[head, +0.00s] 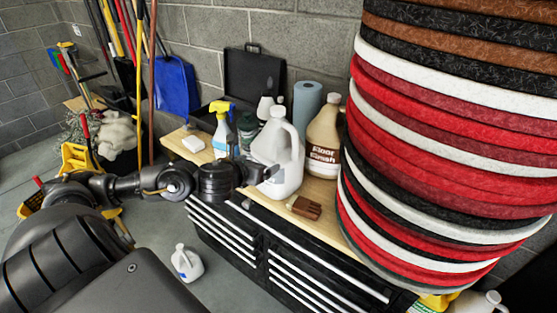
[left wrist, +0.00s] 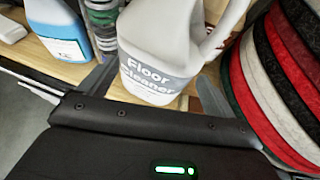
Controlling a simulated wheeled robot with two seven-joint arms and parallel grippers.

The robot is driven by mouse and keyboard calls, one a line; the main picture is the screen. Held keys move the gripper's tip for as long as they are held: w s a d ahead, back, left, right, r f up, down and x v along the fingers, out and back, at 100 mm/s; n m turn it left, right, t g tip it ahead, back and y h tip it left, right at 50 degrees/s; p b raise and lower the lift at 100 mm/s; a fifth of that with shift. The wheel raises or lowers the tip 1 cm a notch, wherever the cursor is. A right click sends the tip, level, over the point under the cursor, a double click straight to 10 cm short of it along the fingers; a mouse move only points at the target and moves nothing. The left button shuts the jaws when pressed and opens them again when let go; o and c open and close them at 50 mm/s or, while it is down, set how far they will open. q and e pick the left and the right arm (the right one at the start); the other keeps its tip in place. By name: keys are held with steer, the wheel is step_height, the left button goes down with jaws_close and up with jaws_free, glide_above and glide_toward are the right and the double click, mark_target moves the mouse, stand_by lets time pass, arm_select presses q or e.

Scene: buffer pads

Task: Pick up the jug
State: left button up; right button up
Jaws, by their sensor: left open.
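A white jug (head: 283,160) with a grey label stands upright on the wooden top of the tool cabinet. In the left wrist view this jug (left wrist: 165,45) reads "Floor Cleaner" and fills the space ahead of the fingers, its handle to the right. My left gripper (head: 262,172) reaches in from the left at the jug's lower part. Its open fingers (left wrist: 155,88) stand on either side of the jug's lower body; I cannot tell whether they touch it. A tan "Floor Finish" jug (head: 324,140) stands behind to the right. My right gripper is not seen.
A tall stack of red, white and black pads (head: 450,150) rises close on the right. A blue spray bottle (head: 222,135) and a dark green container (head: 247,130) stand left of the jug. A brown block (head: 304,207) lies in front. A small white jug (head: 187,264) is on the floor.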

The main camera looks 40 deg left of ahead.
mark_target(265, 142)
arm_select(q)
step_height(265, 142, up, 6)
steer(key=m+t, duration=0.1)
steer(key=m, duration=0.3)
steer(key=x, duration=0.6)
steer(key=shift+s+a+f+p, duration=0.1)
steer(key=shift+s+a+p, duration=0.1)
steer(key=shift+a+p, duration=0.2)
steer(key=shift+w+a+f, duration=0.1)
steer(key=shift+w, duration=0.2)
steer(key=p+x, duration=0.2)
steer(key=x, duration=0.1)
steer(key=shift+w+f, duration=0.15)
steer(key=shift+w, duration=0.15)
steer(key=shift+w+f, duration=0.25)
steer(key=shift+w, duration=0.15)
steer(key=shift+s, duration=0.1)
